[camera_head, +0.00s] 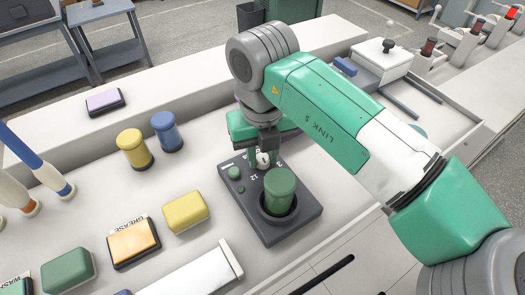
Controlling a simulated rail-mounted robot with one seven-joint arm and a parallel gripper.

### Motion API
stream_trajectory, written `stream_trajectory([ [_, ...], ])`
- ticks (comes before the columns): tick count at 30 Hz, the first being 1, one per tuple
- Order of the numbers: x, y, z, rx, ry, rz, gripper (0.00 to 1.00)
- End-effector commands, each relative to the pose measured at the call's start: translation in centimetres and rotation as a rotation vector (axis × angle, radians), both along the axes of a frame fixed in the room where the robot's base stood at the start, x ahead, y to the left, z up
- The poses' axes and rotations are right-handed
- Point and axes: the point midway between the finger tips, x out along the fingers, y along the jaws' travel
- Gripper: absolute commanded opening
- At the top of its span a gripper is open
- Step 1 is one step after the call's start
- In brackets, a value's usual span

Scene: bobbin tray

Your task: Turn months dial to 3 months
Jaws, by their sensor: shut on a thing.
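The months dial (263,160) is a small whitish knob on the back part of a dark grey panel (300,225). Pale numerals beside it include what looks like 12; the others are too small or covered to read. My gripper (264,152) points down over the dial from behind, its fingers shut on the knob. The fingers and the arm hide part of the dial, so I cannot tell which number it points to.
A green bobbin (280,188) stands in a round holder on the panel, close in front of my gripper. A small green button (234,172) is at the panel's left. Yellow (135,147) and blue (168,130) bobbins and a yellow block (186,212) stand to the left.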

Motion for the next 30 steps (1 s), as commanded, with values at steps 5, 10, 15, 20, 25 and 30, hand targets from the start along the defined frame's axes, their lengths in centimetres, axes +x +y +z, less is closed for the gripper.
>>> stream_trajectory([
  [5, 0.03, -0.02, 0.1, -0.001, -0.001, 0.155, 0.04],
  [10, 0.02, -0.04, 0.11, -0.001, -0.001, 0.318, 0.04],
  [15, 0.02, -0.04, 0.11, -0.002, -0.001, 0.479, 0.04],
  [20, 0.02, 0.0, 0.12, 0.0, -0.001, 0.632, 0.04],
  [25, 0.02, 0.0, 0.16, 0.0, -0.001, 0.791, 0.04],
  [30, 0.03, 0.02, 0.12, 0.0, -0.001, 0.938, 0.04],
])
